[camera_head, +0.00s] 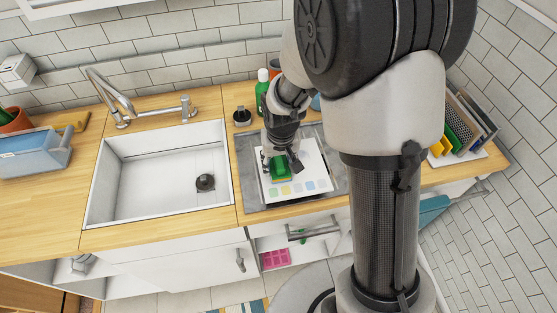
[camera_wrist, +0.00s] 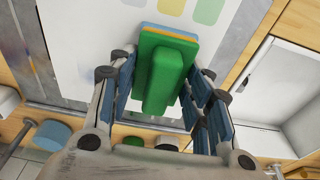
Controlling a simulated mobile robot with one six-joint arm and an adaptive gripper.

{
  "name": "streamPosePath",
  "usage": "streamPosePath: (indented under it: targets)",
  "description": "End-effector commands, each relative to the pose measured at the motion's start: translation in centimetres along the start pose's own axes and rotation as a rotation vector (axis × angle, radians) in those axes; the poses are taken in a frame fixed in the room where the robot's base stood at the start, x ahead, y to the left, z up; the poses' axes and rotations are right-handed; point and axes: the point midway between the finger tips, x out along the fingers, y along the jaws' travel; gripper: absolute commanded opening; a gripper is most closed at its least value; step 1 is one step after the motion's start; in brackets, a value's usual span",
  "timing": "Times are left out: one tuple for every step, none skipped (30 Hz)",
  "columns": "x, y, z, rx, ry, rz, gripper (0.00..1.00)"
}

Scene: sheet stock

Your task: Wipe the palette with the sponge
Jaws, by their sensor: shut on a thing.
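The palette (camera_head: 313,164) is a white sheet with a row of pale colour patches along its near edge. It lies on a grey surface right of the sink. The sponge (camera_head: 280,168) is green, with a raised green grip; in the wrist view the sponge (camera_wrist: 165,65) shows a thin yellow layer and a blue layer below. My gripper (camera_head: 280,160) is over the palette, its fingers shut on the sponge's green grip. In the wrist view my gripper (camera_wrist: 160,95) has a finger on each side of it. The sponge is over the palette; whether it touches cannot be told.
A white sink (camera_head: 150,180) with a tap (camera_head: 112,95) is to the left. A green bottle (camera_head: 262,92) and a dark round item (camera_head: 242,116) stand behind the palette. A rack of sheets (camera_head: 462,125) is at the right. A blue box (camera_head: 35,152) sits far left.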

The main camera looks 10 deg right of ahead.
Motion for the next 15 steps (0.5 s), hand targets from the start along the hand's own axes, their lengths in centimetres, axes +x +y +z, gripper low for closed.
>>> streamPosePath:
  targets:
    - [0.0,0.1,0.0,0.001,-0.001,0.000,0.22]
    - [0.0,0.2,0.0,0.001,-0.001,0.000,0.22]
    - [0.0,0.4,0.0,0.002,-0.001,0.000,0.22]
    - [0.0,0.6,0.0,0.003,-0.001,0.001,0.22]
    - [0.0,0.9,0.0,0.003,-0.001,0.001,0.22]
    - [0.0,1.2,0.0,0.003,-0.001,0.001,0.22]
    - [0.0,1.5,0.0,0.004,-0.001,0.001,0.22]
    - [0.0,1.8,0.0,0.003,-0.001,0.001,0.22]
    - [0.0,2.2,0.0,0.004,-0.001,0.001,0.22]
    - [0.0,2.4,0.0,0.004,-0.001,0.000,0.22]
    - [0.0,2.7,0.0,0.004,-0.001,0.000,0.22]
    - [0.0,3.1,0.0,0.004,-0.001,0.000,0.22]
    - [0.0,3.3,0.0,0.005,-0.001,0.001,0.22]
    - [0.0,3.6,0.0,0.003,-0.001,0.001,0.22]
    - [0.0,4.0,0.0,0.003,-0.001,0.001,0.22]
